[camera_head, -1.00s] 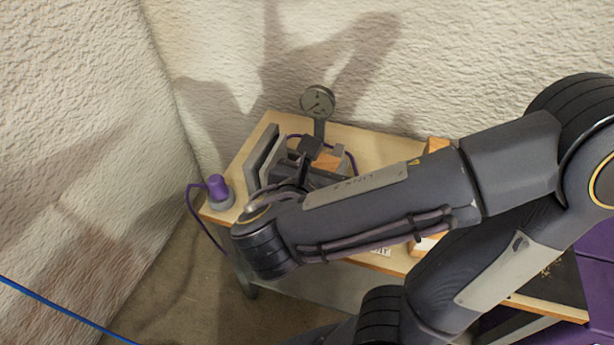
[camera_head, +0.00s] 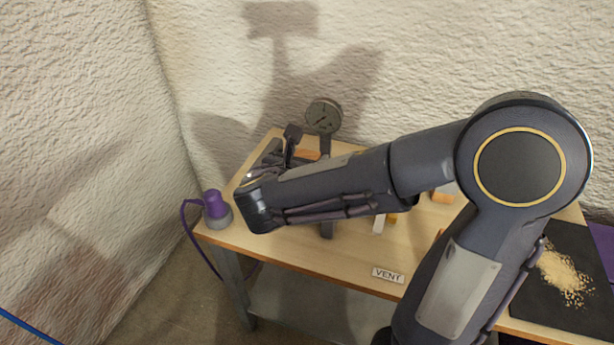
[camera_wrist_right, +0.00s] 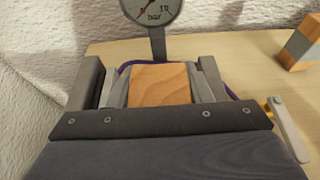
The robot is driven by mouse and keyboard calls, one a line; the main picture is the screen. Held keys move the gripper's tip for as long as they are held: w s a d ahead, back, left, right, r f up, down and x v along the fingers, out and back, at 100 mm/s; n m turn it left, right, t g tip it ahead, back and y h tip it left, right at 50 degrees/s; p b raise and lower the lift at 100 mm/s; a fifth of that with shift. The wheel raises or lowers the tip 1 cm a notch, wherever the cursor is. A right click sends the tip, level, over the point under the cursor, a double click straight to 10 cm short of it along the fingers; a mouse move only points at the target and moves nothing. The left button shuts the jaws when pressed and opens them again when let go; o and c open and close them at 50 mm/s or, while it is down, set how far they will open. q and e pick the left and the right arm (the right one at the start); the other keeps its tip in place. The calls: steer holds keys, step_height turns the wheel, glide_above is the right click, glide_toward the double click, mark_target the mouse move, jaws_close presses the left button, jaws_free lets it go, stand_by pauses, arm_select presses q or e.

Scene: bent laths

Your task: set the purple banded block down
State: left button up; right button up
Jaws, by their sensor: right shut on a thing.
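My right gripper (camera_head: 299,150) is shut on a wooden block (camera_wrist_right: 160,85), which I take to be the purple banded block. In the right wrist view the block sits between the two grey fingers and shows bare orange wood; no purple band shows on this face. In the head view a small orange part of it (camera_head: 307,154) shows behind my wrist, near the gauge. The block's underside is hidden, so I cannot tell whether it touches anything. My left gripper is not in view.
A pressure gauge (camera_head: 323,115) stands at the table's back. A purple knob with a cable (camera_head: 215,205) is at the left corner. Another banded block (camera_wrist_right: 302,42) stands to the right. A VENT label (camera_head: 388,275) and a black mat with grains (camera_head: 525,270) lie in front.

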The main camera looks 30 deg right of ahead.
steer(key=shift+w+f, duration=0.25)
steer(key=shift+f, duration=0.15)
step_height(320, 180, down, 3)
steer(key=b, duration=0.2)
steer(key=shift+w+f+b, duration=0.15)
steer(key=shift+b, duration=0.25)
steer(key=o, duration=1.1)
